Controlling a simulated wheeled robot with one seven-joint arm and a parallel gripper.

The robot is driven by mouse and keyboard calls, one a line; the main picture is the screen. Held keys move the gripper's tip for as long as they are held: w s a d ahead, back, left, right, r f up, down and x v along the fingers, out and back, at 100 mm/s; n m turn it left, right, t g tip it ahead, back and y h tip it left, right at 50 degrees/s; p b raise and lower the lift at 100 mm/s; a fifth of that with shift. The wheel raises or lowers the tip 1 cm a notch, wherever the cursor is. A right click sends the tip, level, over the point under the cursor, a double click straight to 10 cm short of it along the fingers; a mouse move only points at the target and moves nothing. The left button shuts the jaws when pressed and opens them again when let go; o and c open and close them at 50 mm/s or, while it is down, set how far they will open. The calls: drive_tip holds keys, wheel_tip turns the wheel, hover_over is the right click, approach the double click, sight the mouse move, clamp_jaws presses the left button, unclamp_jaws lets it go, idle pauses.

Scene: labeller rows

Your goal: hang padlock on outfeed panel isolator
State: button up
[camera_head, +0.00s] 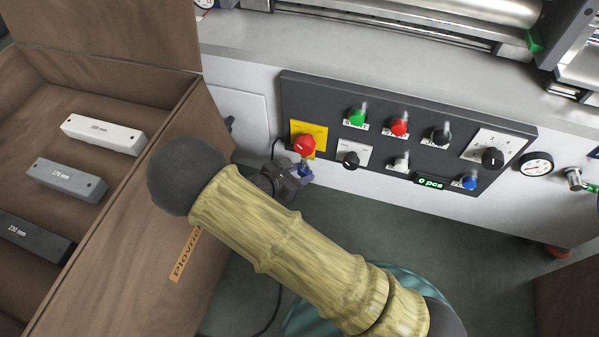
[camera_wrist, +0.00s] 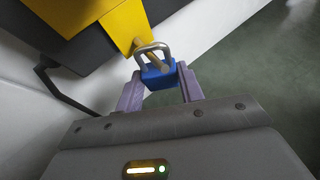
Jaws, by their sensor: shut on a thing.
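The outfeed panel isolator is a red knob (camera_head: 304,146) on a yellow plate (camera_head: 319,131) at the left end of the dark control panel. In the wrist view the yellow plate (camera_wrist: 82,14) fills the upper left, with a yellow bar reaching down from it. My gripper (camera_head: 297,176) is just below the isolator, its purple fingers (camera_wrist: 160,84) shut on the blue padlock (camera_wrist: 158,77). The padlock's steel shackle points up, at the lower end of the yellow bar. A yellowish piece shows inside the shackle; I cannot tell whether the shackle passes around it.
The dark panel (camera_head: 377,171) carries several buttons, a black selector (camera_head: 492,157) and a green counter display (camera_head: 428,183). A pressure gauge (camera_head: 536,164) is to its right. A wooden crate (camera_head: 170,126) with labelled bars stands at the left, close to my arm.

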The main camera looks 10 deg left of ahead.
idle(0.4)
drive_tip(key=o, duration=1.2)
drive_tip(key=shift+c, duration=0.2)
